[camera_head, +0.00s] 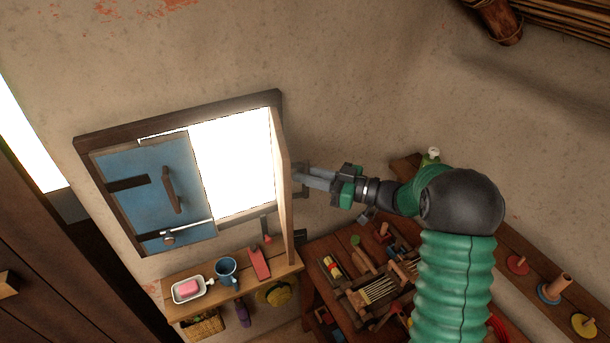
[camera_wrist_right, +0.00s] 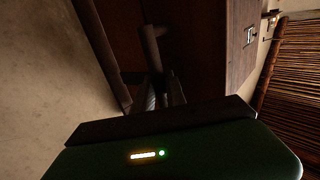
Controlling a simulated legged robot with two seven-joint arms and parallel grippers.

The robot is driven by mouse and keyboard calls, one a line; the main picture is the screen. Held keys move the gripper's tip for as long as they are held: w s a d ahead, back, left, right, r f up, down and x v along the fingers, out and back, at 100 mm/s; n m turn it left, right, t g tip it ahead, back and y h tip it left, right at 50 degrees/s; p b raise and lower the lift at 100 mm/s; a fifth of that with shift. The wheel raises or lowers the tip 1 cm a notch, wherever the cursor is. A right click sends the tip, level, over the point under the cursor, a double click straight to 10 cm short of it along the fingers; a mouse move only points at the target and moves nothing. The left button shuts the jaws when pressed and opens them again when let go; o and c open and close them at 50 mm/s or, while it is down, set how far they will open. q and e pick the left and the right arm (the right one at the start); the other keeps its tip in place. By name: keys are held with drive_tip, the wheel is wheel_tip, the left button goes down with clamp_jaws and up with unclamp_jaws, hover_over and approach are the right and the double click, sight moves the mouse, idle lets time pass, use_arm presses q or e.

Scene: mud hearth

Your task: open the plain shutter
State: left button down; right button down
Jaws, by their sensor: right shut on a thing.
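The plain shutter (camera_head: 285,195) is a pale wooden panel on the right side of the window, seen nearly edge-on in the head view and swung out from the opening. Bright light fills the right part of the window opening (camera_head: 235,165). My right gripper (camera_head: 303,178) is shut on the shutter's handle, on the panel's right-hand face. The wrist view shows the dark handle (camera_wrist_right: 150,45) at the fingers, in front of the brown shutter panel (camera_wrist_right: 205,50). The exact contact is dark there. My left gripper is not in view.
The blue shutter (camera_head: 150,190) with dark straps covers the window's left part. A shelf below holds a soap dish (camera_head: 188,290), a blue mug (camera_head: 227,270) and a red wedge (camera_head: 259,262). A cluttered tool table (camera_head: 316,290) lies below my right arm.

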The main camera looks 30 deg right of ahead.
drive_tip(key=shift+d+r, duration=0.15)
drive_tip(key=c, duration=1.5)
unclamp_jaws()
drive_tip(key=shift+w, duration=0.1)
drive_tip(key=shift+o, duration=0.6)
drive_tip(key=shift+w, duration=0.15)
drive_tip(key=shift+s+d, duration=0.15)
drive_tip(key=shift+s, duration=0.1)
drive_tip(key=b+v, duration=0.5)
drive_tip(key=v, duration=1.1)
drive_tip(key=shift+d+b, duration=0.15)
drive_tip(key=shift+b, duration=0.25)
